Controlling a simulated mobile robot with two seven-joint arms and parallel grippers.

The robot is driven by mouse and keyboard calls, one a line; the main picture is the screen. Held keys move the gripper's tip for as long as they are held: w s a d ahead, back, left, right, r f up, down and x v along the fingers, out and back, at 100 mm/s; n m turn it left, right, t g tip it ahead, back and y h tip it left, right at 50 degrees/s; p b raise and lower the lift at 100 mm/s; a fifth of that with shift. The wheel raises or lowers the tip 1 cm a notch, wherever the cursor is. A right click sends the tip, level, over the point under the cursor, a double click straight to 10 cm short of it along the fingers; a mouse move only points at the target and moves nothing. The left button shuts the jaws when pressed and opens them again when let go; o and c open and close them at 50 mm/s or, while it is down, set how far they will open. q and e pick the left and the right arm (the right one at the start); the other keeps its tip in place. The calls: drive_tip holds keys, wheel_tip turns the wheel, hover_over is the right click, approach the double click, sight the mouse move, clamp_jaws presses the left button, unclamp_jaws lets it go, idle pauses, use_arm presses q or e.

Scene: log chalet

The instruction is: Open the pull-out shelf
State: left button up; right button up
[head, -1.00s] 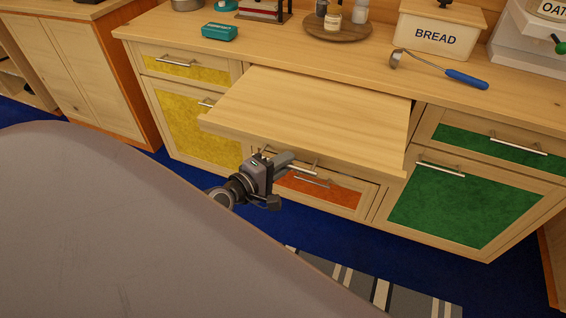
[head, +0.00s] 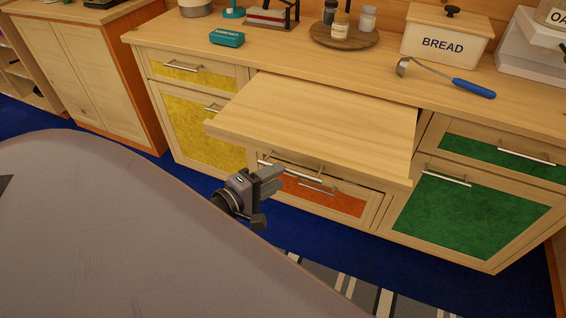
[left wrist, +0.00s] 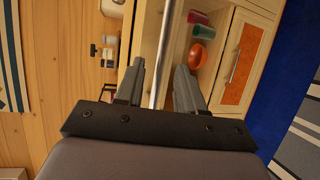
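The pull-out shelf (head: 318,112), a flat light-wood board, stands out well past the counter front. A long metal bar handle (head: 290,171) shows just below its front edge. My left gripper (head: 274,178) is a little in front of and below that edge, close to the handle's left part. In the left wrist view my left gripper (left wrist: 165,72) has its fingers apart, with nothing held. The metal bar (left wrist: 160,50) shows through the gap between them; touch is not visible. My right gripper is not in view.
An orange-fronted drawer (head: 335,198) lies below the shelf. The left wrist view shows an orange bowl (left wrist: 202,54) and coloured cups in a space there. Yellow fronts (head: 205,130) and green fronts (head: 460,210) flank it. The countertop holds a ladle (head: 450,79) and a bread box (head: 445,38).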

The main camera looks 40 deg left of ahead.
use_arm(q)
drive_tip(key=shift+v, duration=1.1)
drive_tip(key=shift+d, duration=0.1)
drive_tip(key=s+d+f+m+g+p, duration=0.1)
drive_tip(key=s+d+f+m, duration=0.3)
drive_tip(key=m, duration=0.5)
drive_tip(key=s+d+f+m+g+p, duration=0.1)
drive_tip(key=s+d+f+m+g, duration=0.3)
drive_tip(key=m, duration=0.6)
wheel_tip(320, 180, down, 2)
drive_tip(key=shift+s+d+f, duration=0.25)
drive_tip(key=shift+s+d, duration=0.55)
drive_tip(key=shift+d, duration=0.35)
drive_tip(key=shift+a, duration=0.1)
